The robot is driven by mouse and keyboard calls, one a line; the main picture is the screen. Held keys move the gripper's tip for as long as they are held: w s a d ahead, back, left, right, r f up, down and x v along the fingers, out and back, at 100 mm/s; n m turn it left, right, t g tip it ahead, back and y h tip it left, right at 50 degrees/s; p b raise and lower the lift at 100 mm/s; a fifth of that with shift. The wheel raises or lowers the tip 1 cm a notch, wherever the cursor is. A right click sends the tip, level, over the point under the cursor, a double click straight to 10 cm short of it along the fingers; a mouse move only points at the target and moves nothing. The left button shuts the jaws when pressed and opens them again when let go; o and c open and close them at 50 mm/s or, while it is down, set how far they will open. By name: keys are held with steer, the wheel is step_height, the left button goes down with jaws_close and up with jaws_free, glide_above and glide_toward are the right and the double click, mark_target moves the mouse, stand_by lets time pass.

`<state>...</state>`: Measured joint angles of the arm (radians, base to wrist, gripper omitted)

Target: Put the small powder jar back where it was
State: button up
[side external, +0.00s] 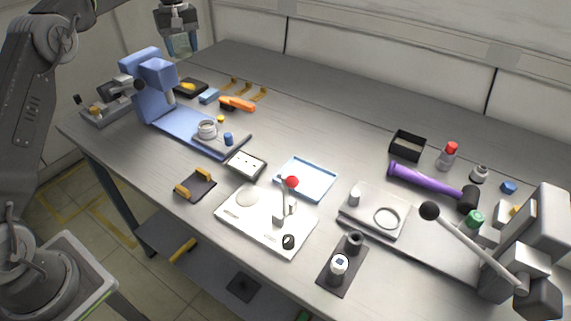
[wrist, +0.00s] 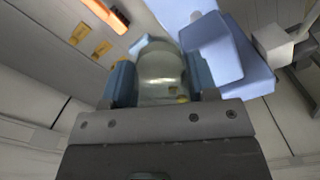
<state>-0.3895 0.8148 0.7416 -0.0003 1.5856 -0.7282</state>
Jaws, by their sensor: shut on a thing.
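My gripper (side external: 182,50) is at the top of the side view, raised behind the blue press-like machine (side external: 150,78). It is shut on a clear, pale greenish jar (wrist: 160,72), which stands between the two blue fingers in the wrist view. A little yellowish matter shows low in the jar. The jar also shows between the fingers in the side view (side external: 182,44). I cannot tell for certain that this is the small powder jar. A white-bodied jar (side external: 338,264) stands on a dark two-place holder (side external: 341,283) near the front edge.
An orange tool (side external: 238,104) and yellow hooks (side external: 250,88) lie right of the blue machine. A white tray (side external: 240,226), a blue-rimmed tray (side external: 318,165) and a grey plate (side external: 362,225) fill the middle. The back strip of the table is mostly clear.

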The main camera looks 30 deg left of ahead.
stand_by(0.5)
steer(key=w+d+f+m, duration=0.2)
steer(key=d+f+m, duration=0.1)
steer(key=d, duration=0.6)
steer(key=w+d+f+m, duration=0.1)
steer(key=d+f+m, duration=0.2)
steer(key=d, duration=0.6)
steer(key=m, duration=0.7)
glide_toward(304, 179)
steer(key=shift+f, duration=2.75)
steer(key=shift+f, duration=0.7)
steer(key=o, duration=1)
